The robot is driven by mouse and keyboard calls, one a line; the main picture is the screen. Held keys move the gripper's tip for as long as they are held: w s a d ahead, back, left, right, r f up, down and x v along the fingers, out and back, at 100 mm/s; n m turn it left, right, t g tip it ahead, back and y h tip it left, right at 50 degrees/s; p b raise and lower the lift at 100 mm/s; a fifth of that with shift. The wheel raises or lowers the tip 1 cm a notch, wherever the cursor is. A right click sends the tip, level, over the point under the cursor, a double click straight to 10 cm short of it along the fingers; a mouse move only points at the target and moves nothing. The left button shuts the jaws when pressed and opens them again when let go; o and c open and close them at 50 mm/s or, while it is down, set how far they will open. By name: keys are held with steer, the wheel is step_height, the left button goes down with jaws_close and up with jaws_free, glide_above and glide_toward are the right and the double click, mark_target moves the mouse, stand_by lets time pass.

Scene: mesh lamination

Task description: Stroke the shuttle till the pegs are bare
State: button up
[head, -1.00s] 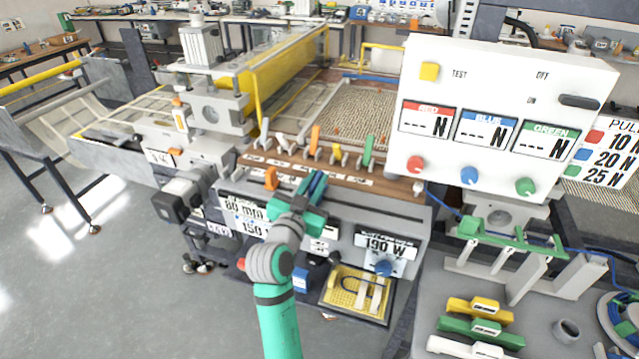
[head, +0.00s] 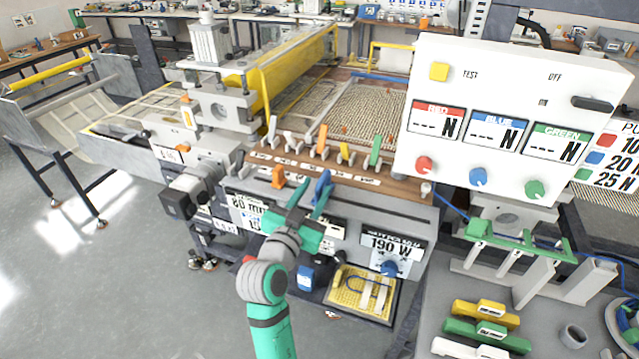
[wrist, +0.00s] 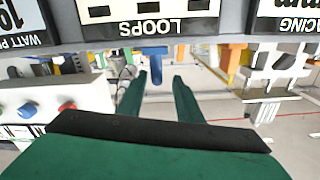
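My gripper (head: 312,194) is open and empty in front of the machine's front panel. A blue handle (head: 322,186) stands just past its fingertips. In the wrist view the T-shaped blue handle (wrist: 153,52) hangs beside the "LOOPS" label, beyond the open fingers (wrist: 160,78) and apart from them. An orange handle (head: 278,177) is left of the blue one. Above, on a brown rail (head: 395,184), stand upright pieces: grey (head: 272,130), orange (head: 322,139), yellow (head: 345,153) and green (head: 376,151). I cannot tell which part is the shuttle or which are pegs.
A white control box (head: 510,120) with knobs stands to the right. Below it is a grey table (head: 425,320) with coloured bars (head: 487,336). A yellow tray (head: 360,295) sits low under the panel. Open floor (head: 100,280) lies to the left.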

steer(key=v, duration=0.6)
steer(key=shift+s, duration=0.2)
steer(key=shift+a, duration=0.1)
steer(key=shift+w, duration=0.1)
steer(key=shift+d, duration=0.35)
steer(key=shift+w+r, duration=0.1)
steer(key=shift+w, duration=0.05)
